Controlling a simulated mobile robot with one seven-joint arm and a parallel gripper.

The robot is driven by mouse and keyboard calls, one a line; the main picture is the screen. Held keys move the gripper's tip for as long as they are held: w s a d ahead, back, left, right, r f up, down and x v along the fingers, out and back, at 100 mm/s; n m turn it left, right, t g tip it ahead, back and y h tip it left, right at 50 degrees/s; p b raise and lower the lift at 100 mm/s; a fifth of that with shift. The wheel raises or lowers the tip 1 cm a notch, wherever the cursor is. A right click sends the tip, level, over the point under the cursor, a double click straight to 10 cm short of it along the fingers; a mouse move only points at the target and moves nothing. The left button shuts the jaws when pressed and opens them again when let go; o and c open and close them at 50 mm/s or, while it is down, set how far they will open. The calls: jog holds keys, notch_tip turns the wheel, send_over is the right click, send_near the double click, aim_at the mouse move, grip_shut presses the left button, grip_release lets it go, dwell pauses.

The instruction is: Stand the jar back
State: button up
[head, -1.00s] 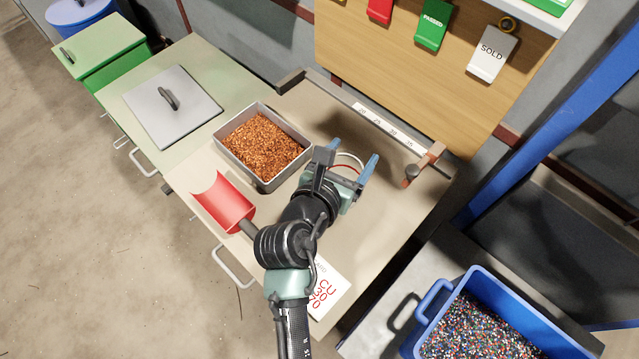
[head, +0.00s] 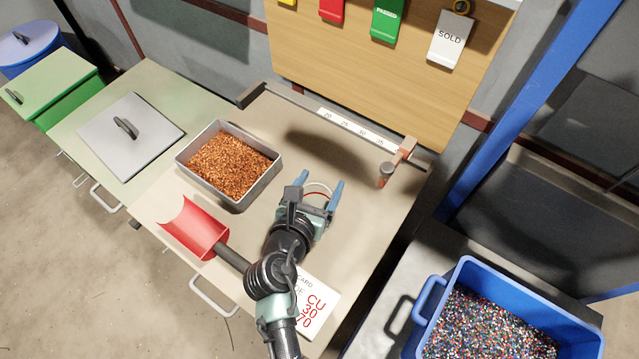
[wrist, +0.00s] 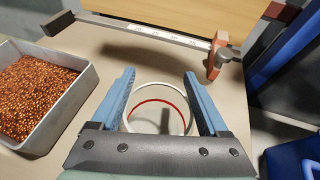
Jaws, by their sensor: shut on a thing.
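A clear jar (wrist: 158,101) with a white rim and a red line round it is between the two blue fingers of my gripper (wrist: 159,76) in the wrist view. The fingers press on its left and right sides. In the head view my gripper (head: 321,181) holds the jar (head: 319,187) over the beige worktop (head: 355,215), right of the granule tray. The jar's lower part is hidden by the gripper, and I cannot tell whether its base touches the top. The jar looks empty.
A metal tray of copper granules (head: 262,190) and a red scoop (head: 195,230) are to the left. A ruled rail (head: 350,130) with an orange-brown stop (head: 388,172) runs along the back. A printed card (head: 318,305) lies in front. A blue bin (head: 428,305) stands right.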

jog(key=shift+f, duration=0.1)
jog(key=o, duration=1.5)
